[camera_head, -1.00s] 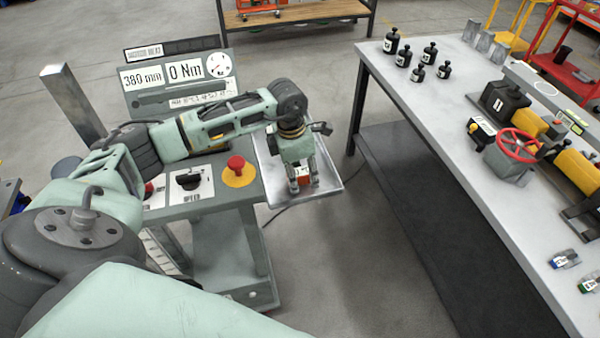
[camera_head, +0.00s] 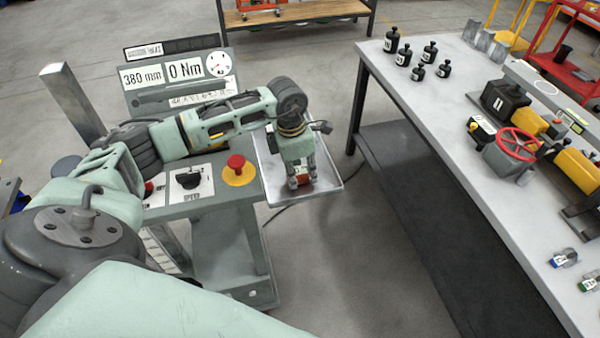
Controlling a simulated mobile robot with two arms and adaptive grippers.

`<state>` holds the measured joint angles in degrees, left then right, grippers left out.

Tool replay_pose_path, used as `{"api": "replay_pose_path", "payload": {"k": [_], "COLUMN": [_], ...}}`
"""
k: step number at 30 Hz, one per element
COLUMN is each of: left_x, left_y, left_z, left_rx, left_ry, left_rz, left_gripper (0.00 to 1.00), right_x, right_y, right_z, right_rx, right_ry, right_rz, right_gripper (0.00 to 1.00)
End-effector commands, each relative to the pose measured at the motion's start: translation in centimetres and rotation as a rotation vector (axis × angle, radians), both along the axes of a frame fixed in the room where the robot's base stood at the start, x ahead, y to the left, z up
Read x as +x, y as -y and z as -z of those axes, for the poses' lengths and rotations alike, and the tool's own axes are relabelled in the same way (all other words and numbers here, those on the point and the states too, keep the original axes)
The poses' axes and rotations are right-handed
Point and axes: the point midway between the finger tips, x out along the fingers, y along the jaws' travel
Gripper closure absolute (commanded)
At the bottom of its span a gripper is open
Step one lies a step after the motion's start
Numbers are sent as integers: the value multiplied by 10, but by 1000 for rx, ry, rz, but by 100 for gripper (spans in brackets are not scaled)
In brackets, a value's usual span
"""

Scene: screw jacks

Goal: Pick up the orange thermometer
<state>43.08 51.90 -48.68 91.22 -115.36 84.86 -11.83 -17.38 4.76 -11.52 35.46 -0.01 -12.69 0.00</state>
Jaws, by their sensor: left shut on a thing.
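The orange thermometer (camera_head: 303,180) is a small orange piece at the metal tray (camera_head: 329,189) on the right side of the grey console. My left gripper (camera_head: 302,183) points down over the tray and is shut on the thermometer, with a finger on either side of it. The gripper hides much of the thermometer. I cannot tell whether it still touches the tray. My right gripper is not in view.
The console (camera_head: 205,206) carries a red stop button (camera_head: 236,162), a dial (camera_head: 188,180) and readouts. A long grey workbench (camera_head: 455,125) at right holds several black weights (camera_head: 403,56), a red handwheel (camera_head: 517,144) and small blue (camera_head: 565,258) and green-marked items. Floor lies between them.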

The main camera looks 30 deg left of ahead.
Motion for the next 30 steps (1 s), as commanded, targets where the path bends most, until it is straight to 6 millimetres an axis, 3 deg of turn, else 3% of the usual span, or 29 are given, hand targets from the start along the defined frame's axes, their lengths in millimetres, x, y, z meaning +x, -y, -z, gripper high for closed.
{"api": "replay_pose_path", "payload": {"k": [7, 12, 21, 30], "left_x": [1, 2, 14, 20], "left_y": [0, 3, 72, 110], "left_z": [-14, -42, -81, -107], "left_rx": [0, -1, -3, 0], "left_ry": [4, 7, 7, 2], "left_rz": [1, 3, 7, 2], "left_gripper": [100, 100, 100, 100], "right_x": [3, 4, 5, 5], "right_y": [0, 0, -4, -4], "right_z": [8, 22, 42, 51], "right_rx": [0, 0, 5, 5], "right_ry": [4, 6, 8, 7], "right_rz": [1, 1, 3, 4], "right_gripper": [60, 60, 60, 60]}}
